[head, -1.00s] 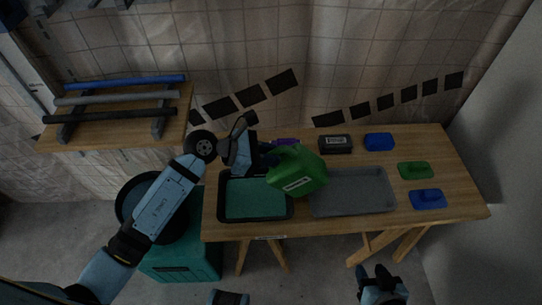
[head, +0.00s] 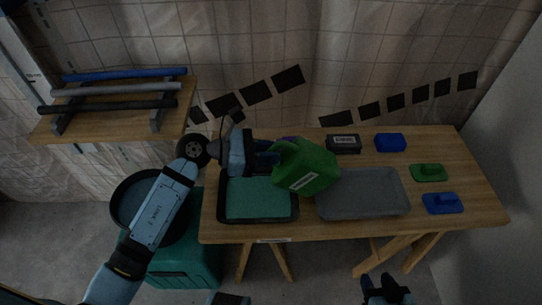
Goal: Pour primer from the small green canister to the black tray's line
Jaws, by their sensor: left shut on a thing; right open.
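The green canister (head: 308,168) is held above the table by my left gripper (head: 268,160), which is shut on it. It hangs over the gap between the two trays, tilted, with a white label on its front. The black tray (head: 224,215) stands at the table's left end, below and left of the canister. A green surface fills its inside; its line cannot be made out. No stream of primer is visible. My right gripper (head: 388,285) is open and empty, low in the view in front of the table.
A grey tray (head: 362,193) lies right of the black tray. A dark box (head: 343,143), a blue block (head: 390,142), a green float (head: 428,172) and a blue float (head: 442,203) stand further right. A rack with rods (head: 120,90) is at upper left.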

